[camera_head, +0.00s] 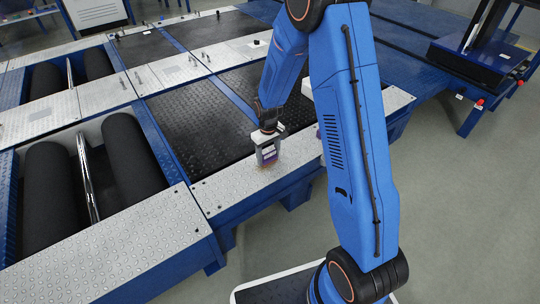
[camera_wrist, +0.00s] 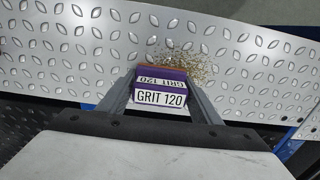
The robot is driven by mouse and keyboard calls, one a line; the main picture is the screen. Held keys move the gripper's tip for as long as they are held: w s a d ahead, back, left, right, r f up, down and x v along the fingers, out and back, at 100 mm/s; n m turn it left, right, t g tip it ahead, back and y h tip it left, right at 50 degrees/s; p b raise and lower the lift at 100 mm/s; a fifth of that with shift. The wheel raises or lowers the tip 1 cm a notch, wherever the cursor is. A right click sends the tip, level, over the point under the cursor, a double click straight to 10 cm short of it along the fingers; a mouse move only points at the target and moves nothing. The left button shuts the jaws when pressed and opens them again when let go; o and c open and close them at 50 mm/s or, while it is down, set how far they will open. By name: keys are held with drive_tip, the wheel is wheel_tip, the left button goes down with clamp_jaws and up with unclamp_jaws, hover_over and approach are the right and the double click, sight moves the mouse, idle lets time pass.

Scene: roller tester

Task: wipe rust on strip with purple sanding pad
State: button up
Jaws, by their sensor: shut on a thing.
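My gripper (camera_wrist: 162,102) is shut on the purple sanding pad (camera_wrist: 160,84), a block with a white label reading "GRIT 120", held between its two fingers. Brown speckled rust (camera_wrist: 190,66) shows on the diamond-plate strip (camera_wrist: 60,45) just beyond and to the right of the pad in the wrist view. The pad overlaps the near left part of the rust in that view; I cannot tell whether it touches the plate. In the head view my gripper (camera_head: 267,148) points down at the strip (camera_head: 240,183), with the pad (camera_head: 269,157) low between the fingers.
Dark rollers (camera_head: 132,155) sit in a blue frame at the left. A black textured deck (camera_head: 200,125) lies behind the strip. A blue stand (camera_head: 480,65) is at the far right. Open grey floor (camera_head: 455,200) lies to the right.

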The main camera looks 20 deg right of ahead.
drive_tip(key=shift+s+a+f, duration=0.1)
drive_tip(key=shift+s+a, duration=0.05)
drive_tip(key=shift+a, duration=0.3)
drive_tip(key=shift+d, duration=0.2)
drive_tip(key=shift+w+d, duration=0.2)
drive_tip(key=shift+d, duration=0.5)
drive_tip(key=shift+w+d, duration=0.2)
drive_tip(key=shift+d, duration=0.45)
drive_tip(key=shift+a, duration=0.1)
drive_tip(key=shift+s+a+r, duration=0.1)
drive_tip(key=shift+s+a, duration=0.1)
drive_tip(key=shift+a, duration=0.55)
drive_tip(key=shift+s+a+r, duration=0.1)
drive_tip(key=shift+s+a, duration=0.1)
drive_tip(key=shift+a, duration=0.5)
drive_tip(key=shift+d, duration=0.1)
